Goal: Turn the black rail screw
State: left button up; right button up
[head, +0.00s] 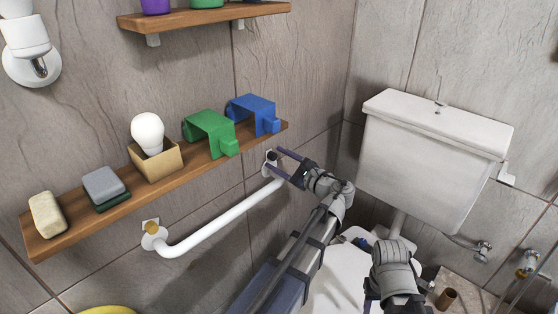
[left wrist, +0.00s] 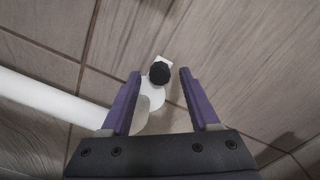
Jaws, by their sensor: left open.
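The black rail screw (left wrist: 159,73) is a dark ribbed knob on the white flange (left wrist: 152,97) at one end of the white rail. In the head view the black screw (head: 272,155) is at the rail's far right end. My left gripper (head: 279,162) points at it there. In the left wrist view my left gripper (left wrist: 160,74) is open, and the screw shows between its two purple fingertips with a gap on each side. Whether the fingertips reach as deep as the screw I cannot tell. My right arm's grey wrist shows at the bottom right; its fingers are not seen.
The white rail (head: 220,220) runs to a left flange with a brass-coloured screw (head: 152,227). Just above is a wooden shelf (head: 75,228) with a green holder (head: 210,132), a blue holder (head: 254,114), a bulb (head: 147,133) and soaps. A white cistern (head: 420,160) stands right.

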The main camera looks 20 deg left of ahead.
pick_arm(q)
jog(key=shift+c, duration=0.4)
grip_shut()
dwell(0.4)
jog(key=n, duration=0.3)
jog(key=shift+n, duration=0.4)
jog(key=n, duration=0.3)
jog(key=shift+n, duration=0.3)
jog(key=n, duration=0.3)
jog(key=shift+n, duration=2.3)
